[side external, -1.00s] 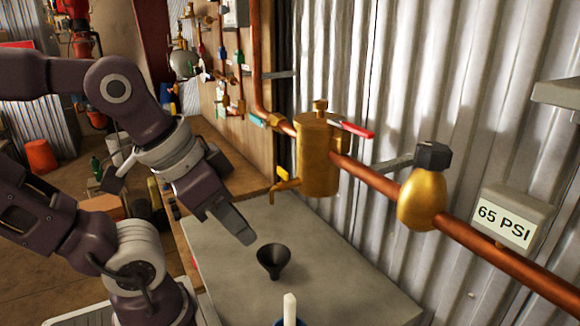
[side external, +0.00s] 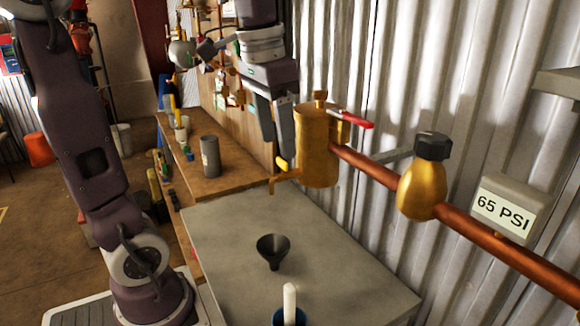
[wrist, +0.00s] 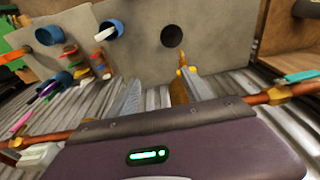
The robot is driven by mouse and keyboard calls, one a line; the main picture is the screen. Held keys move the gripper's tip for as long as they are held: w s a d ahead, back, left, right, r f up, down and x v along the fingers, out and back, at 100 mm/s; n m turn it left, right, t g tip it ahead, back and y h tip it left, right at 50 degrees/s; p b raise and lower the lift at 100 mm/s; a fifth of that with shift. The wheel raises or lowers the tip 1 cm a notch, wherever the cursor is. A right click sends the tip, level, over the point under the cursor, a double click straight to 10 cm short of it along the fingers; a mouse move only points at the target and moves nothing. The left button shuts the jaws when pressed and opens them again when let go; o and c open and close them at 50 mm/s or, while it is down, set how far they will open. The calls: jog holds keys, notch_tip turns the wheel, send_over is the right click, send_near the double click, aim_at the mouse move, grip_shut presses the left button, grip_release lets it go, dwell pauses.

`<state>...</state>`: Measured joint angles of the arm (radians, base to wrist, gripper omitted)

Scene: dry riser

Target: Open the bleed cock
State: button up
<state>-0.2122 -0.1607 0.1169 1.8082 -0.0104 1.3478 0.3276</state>
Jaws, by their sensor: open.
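The bleed cock (side external: 282,183) is a small brass tap with a yellow lever (side external: 281,164), low on the left side of the brass cylinder (side external: 316,150). My gripper (side external: 276,153) points down just above the lever, close to the cylinder. Its fingers are open with nothing between them that I can make out. In the wrist view, my gripper (wrist: 160,77) has the yellow lever (wrist: 184,69) by the right fingertip; I cannot tell whether they touch. A black funnel (side external: 273,250) stands on the grey bench below the spout.
A copper pipe (side external: 372,173) runs from the cylinder to a gold bulb (side external: 420,195) with a black knob. A red-handled lever (side external: 352,120) sits behind the cylinder. A blue cup (side external: 290,316) with a white stick is at the bench's front. Corrugated metal wall stands close behind.

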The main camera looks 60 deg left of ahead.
jog(key=g, duration=0.2)
send_over(282, 164)
jog(key=shift+a+r, duration=0.15)
jog(key=shift+w+a+f, duration=0.2)
jog(key=shift+a+f, duration=0.05)
notch_tip(282, 164, down, 6)
jog(key=shift+f, duration=0.25)
grip_shut()
jog(key=n, duration=0.3)
